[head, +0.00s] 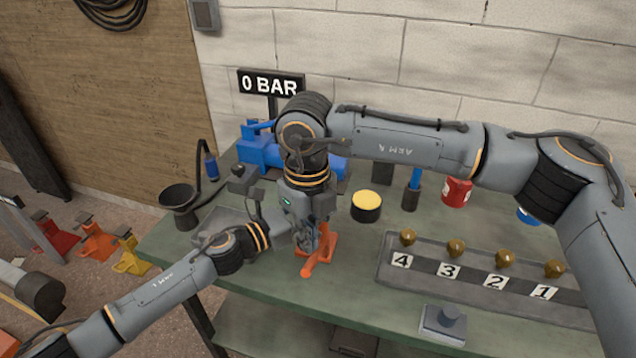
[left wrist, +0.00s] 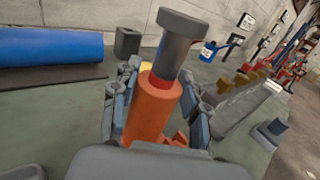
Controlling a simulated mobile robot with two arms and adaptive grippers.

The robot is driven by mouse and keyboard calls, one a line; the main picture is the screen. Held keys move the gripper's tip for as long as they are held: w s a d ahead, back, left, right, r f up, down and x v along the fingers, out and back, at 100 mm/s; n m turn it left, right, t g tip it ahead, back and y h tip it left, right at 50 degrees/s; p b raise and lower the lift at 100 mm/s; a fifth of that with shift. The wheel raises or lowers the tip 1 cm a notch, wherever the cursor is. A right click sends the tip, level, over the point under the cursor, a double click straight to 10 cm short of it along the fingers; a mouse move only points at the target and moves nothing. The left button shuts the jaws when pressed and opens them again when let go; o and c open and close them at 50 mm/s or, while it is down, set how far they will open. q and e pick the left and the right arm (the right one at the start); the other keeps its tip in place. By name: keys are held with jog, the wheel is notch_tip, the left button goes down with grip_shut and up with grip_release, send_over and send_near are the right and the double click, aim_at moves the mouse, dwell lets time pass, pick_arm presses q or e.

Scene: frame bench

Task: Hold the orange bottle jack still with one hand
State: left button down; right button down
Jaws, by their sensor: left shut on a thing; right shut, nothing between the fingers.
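The orange bottle jack (head: 329,246) stands on the green bench, left of the numbered tray. In the left wrist view the jack (left wrist: 150,112) shows its orange body and a grey ram with a wide cap. My left gripper (left wrist: 157,84) is shut on the jack's body, one finger on each side. In the head view the left gripper is largely hidden at the jack's left side. My right gripper (head: 319,240) points down right at the jack, shut and empty, and covers part of it. I cannot tell whether it touches the jack.
A grey tray (head: 384,276) with several brass-coloured knobs by numbers lies to the right. A black cylinder with a yellow top (head: 366,204) stands behind the jack. A blue machine (head: 262,150) and a "0 BAR" sign (head: 270,84) are at the back. A grey block (head: 443,322) sits at the front edge.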

dwell(0.8)
pick_arm(q)
jog(key=c, duration=0.6)
grip_release()
